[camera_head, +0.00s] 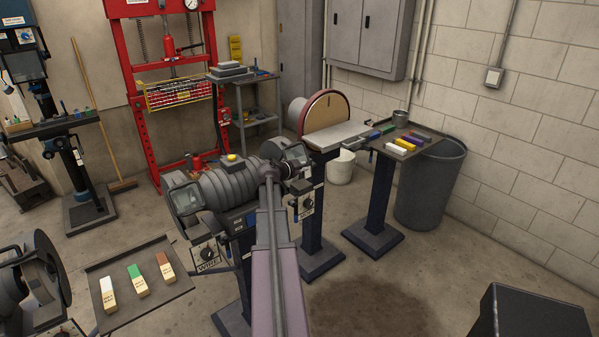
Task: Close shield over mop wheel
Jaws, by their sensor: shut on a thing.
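A grey grinder (225,188) with a ribbed motor body stands on a dark blue pedestal in the middle of the view. At its right end is a clear, dark-framed shield (296,154), tilted up by the mop wheel side. My arm reaches up from the bottom edge to this end, and my small dark gripper (284,178) is at the near edge of that shield, shut on it. The arm and gripper hide most of the mop wheel, and the exact contact is too small to see. A second clear shield (186,198) is at the left end, above a control box marked WIRE (207,255).
A tray (122,318) with several compound bars is at lower left beside another machine (35,285). A disc sander (325,112), a second tray (422,152) and a grey bin (432,190) stand behind right. A black box (530,318) is at lower right. Floor between is clear.

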